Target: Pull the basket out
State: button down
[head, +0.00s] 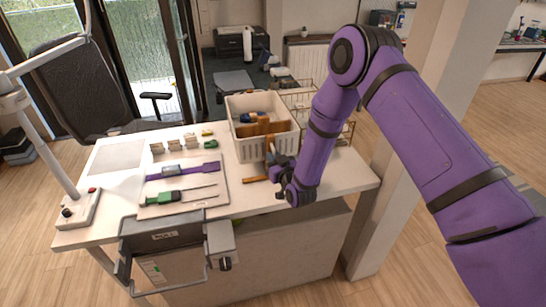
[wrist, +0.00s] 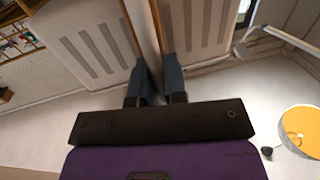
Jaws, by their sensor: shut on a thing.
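The white slotted basket (head: 268,146) stands upright on the white table and holds brown blocks and a blue item. My gripper (head: 272,160) is at the basket's front right, low by its front wall, with my purple arm reaching in from the right. In the wrist view, my two dark fingers (wrist: 158,80) are shut on the basket's wall, with slotted white panels (wrist: 95,45) showing on either side. The exact contact in the head view is partly hidden by my wrist.
A pale board (head: 184,207) with a green-handled tool and a purple tool lies left of the basket. A wire rack (head: 300,95) stands behind right. An orange-handled item (head: 255,180) lies in front. A grey drawer (head: 165,240) hangs open at the front left edge.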

jog(key=c, duration=1.2)
grip_release()
jog(key=v, duration=1)
jog(key=shift+s+d, duration=0.2)
jog(key=shift+s, duration=0.15)
